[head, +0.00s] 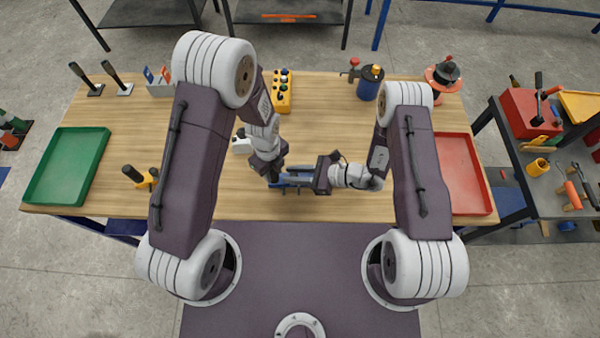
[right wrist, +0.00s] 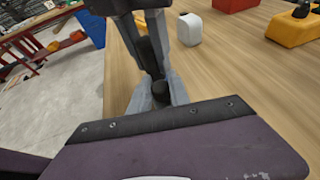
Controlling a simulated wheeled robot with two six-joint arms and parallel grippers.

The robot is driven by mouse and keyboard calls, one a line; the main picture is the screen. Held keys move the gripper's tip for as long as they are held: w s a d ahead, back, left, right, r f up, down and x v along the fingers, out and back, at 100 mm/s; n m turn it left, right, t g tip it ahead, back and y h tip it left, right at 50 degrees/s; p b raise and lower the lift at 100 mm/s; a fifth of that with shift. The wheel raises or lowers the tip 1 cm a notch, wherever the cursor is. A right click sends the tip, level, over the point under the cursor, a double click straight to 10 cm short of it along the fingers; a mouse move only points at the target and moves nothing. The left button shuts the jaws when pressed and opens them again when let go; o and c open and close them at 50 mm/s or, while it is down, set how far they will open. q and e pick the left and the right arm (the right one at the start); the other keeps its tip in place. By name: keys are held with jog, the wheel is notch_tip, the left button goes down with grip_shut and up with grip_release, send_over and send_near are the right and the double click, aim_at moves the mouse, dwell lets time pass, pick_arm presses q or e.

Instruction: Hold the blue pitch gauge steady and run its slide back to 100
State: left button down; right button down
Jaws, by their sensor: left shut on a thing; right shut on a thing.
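The blue pitch gauge (head: 293,180) lies near the front edge of the wooden table, between my two grippers, which hide much of it. My left gripper (head: 274,181) comes down from above and is shut on the gauge's left part. My right gripper (head: 306,180) reaches in from the right and is shut on the slide. In the right wrist view the grey fingers of my right gripper (right wrist: 160,90) close around a small dark knob (right wrist: 160,92). The slide's reading on the scale is too small to see.
A green tray (head: 66,165) is at the left and a red tray (head: 462,173) at the right. A yellow button box (head: 282,92) is further back. The table between gauge and red tray is mostly clear.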

pick_arm(q)
jog(key=shift+d, duration=0.15)
pick_arm(e)
jog(key=shift+r, duration=0.1)
jog(key=c, duration=1.2)
grip_release()
jog(key=shift+d, duration=0.1)
jog(key=v, duration=1.1)
jog(key=shift+d, duration=0.4)
jog(key=shift+r, duration=0.15)
pick_arm(q)
jog(key=c, duration=1)
grip_release()
